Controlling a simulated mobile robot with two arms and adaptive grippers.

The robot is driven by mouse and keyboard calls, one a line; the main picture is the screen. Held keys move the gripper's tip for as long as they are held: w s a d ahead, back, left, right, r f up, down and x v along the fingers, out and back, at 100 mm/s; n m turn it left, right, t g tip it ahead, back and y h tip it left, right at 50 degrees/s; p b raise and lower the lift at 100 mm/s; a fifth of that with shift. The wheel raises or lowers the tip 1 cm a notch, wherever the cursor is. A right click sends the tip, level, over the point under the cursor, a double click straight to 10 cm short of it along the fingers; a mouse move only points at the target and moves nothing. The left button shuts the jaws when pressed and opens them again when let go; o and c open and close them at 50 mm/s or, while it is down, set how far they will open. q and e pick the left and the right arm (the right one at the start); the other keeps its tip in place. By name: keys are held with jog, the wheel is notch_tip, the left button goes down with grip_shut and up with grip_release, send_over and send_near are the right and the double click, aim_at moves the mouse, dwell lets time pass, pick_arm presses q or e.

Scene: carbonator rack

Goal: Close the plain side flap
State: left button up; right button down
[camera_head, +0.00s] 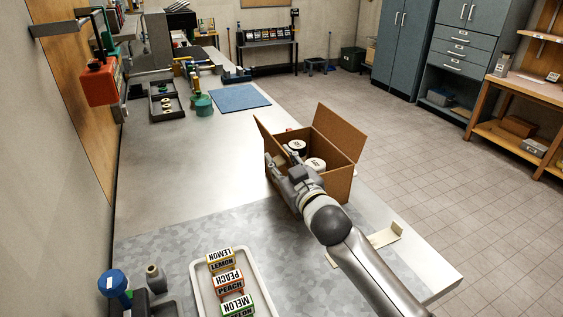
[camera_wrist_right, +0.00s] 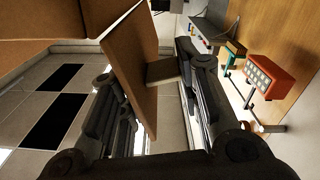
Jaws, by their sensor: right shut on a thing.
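The open cardboard box (camera_head: 340,184) stands on the worktop near its right edge. One flap (camera_head: 339,131) stands raised at its far right side. Another flap (camera_head: 262,137) rises at its left side. My right gripper (camera_head: 288,163) is at the left side of the box. In the wrist view, a plain brown flap (camera_wrist_right: 128,72) passes between the fingers of my right gripper (camera_wrist_right: 158,110), which is shut on it. The grip point is partly hidden by my arm in the head view. My left gripper is not in view.
White-lidded containers (camera_head: 315,164) sit inside the box. A pale tray (camera_head: 204,287) with lemon, peach and melon packs lies at the front. A blue mat (camera_head: 240,98) and a dark tray (camera_head: 166,103) lie farther back. The worktop left of the box is clear.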

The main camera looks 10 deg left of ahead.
dwell(0.4)
jog(key=m+p, duration=0.1)
jog(key=m, duration=0.1)
jog(key=w+d+r+m+p, duration=0.1)
jog(key=shift+d+m, duration=0.15)
jog(key=shift+m, duration=0.25)
jog(key=shift+w+d+m+p, duration=0.25)
jog(key=shift+m+p, duration=0.25)
jog(key=shift+m, duration=0.3)
jog(key=shift+w+d+m+p, duration=0.1)
jog(key=shift+d+m+p, duration=0.3)
jog(key=shift+m, duration=0.4)
jog(key=c, duration=1.2)
grip_release()
jog(key=shift+o, duration=0.2)
jog(key=v, duration=1.2)
